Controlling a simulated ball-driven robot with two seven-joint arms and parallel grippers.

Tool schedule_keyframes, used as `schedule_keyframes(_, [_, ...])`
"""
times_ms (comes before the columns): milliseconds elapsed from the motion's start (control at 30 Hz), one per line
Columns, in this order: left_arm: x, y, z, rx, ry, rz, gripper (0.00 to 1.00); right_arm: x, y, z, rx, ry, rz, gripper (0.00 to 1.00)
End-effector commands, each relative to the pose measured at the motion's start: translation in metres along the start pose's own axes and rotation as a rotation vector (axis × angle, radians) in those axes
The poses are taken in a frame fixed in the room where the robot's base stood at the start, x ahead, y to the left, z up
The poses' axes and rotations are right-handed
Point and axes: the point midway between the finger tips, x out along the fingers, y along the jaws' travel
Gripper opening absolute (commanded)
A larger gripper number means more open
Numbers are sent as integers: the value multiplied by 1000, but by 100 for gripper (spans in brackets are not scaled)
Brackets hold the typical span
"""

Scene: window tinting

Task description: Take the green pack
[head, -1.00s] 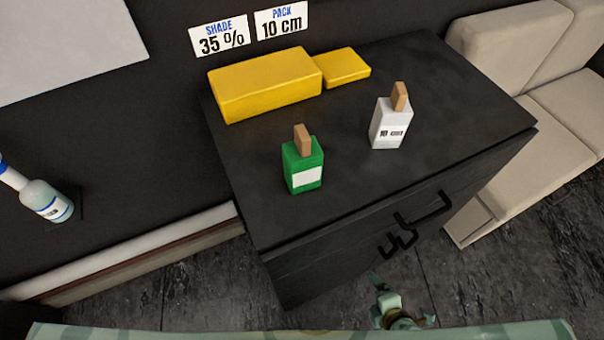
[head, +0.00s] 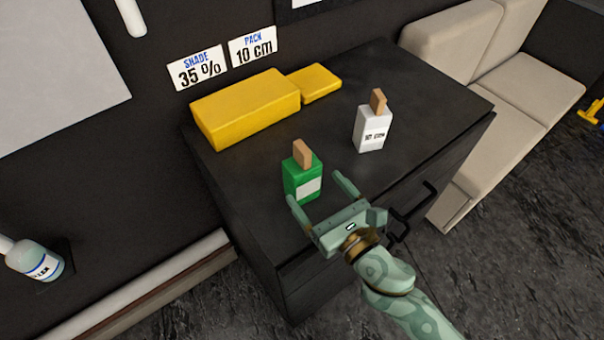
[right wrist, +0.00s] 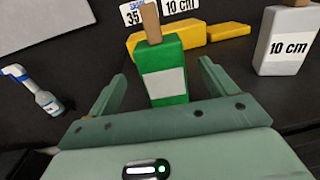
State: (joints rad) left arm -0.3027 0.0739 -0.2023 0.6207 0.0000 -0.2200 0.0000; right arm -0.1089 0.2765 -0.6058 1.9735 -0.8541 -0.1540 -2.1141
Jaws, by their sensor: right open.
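The green pack (head: 301,181) stands upright on the black cabinet top (head: 400,100), with a brown tab on top and a blank-looking white label. My right gripper (head: 320,190) is open, its two fingers pointing at the pack from the front. In the right wrist view the green pack (right wrist: 166,75) stands ahead between the spread fingers (right wrist: 160,85), with gaps on both sides. Neither finger visibly touches it. My left gripper is not in view.
A white pack (head: 373,130) marked 10 cm stands to the right of the green one. Yellow blocks (head: 245,105) lie behind. Signs on the wall (head: 198,68) read shade 35 % and pack 10 cm. A spray bottle (head: 35,258) is at left, a beige sofa (head: 500,90) at right.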

Motion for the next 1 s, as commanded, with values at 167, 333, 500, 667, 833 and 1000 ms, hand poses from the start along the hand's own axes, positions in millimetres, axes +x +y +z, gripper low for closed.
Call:
schedule_keyframes(167, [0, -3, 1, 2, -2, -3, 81, 27, 0, 0, 2, 0, 0, 85])
schedule_keyframes(333, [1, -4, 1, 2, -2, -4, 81, 41, 0, 0, 2, 0, -1, 85])
schedule_keyframes(500, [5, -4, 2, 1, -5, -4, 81, 70, -2, 0, 2, 0, -1, 85])
schedule_keyframes(667, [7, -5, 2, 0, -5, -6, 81, 83, -2, -1, 3, 1, -2, 85])
schedule_keyframes(833, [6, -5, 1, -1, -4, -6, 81, 83, -2, 0, 3, 2, -2, 85])
schedule_keyframes(1000, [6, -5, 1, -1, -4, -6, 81, 83, -2, 0, 3, 1, -2, 46])
